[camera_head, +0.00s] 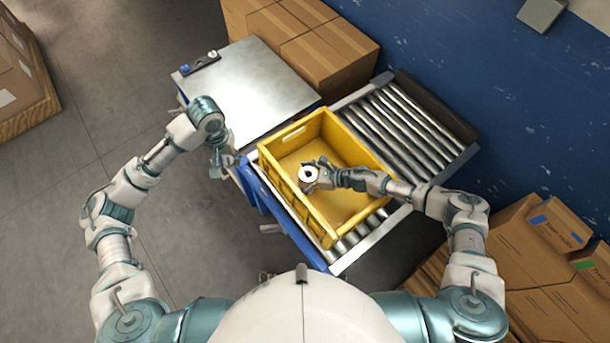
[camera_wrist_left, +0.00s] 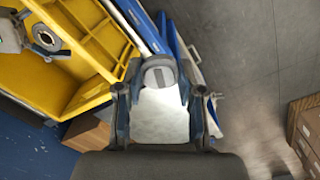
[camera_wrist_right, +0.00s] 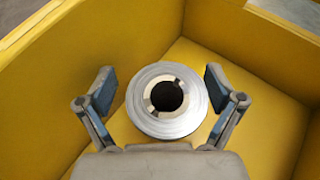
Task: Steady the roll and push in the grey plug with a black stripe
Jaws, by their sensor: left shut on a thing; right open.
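The roll (camera_head: 308,174) is in the yellow crate (camera_head: 349,128), and my right gripper (camera_head: 316,177) is at it. In the right wrist view the roll (camera_wrist_right: 167,100) is a pale ring with a dark open hole, between the two spread fingers of my right gripper (camera_wrist_right: 160,92). A gap shows on each side of the roll. In the left wrist view my left gripper (camera_wrist_left: 160,100) is shut on the grey plug (camera_wrist_left: 160,74), which shows a darker stripe across its end. In the head view my left gripper (camera_head: 221,165) is outside the crate's left side, and the plug cannot be made out there.
The crate stands on a roller conveyor (camera_head: 420,125) with blue side parts. A steel-topped table (camera_head: 245,85) is behind it to the left. Cardboard boxes (camera_head: 325,55) stand at the back, and more boxes (camera_head: 545,250) at the right. The crate's walls surround the roll.

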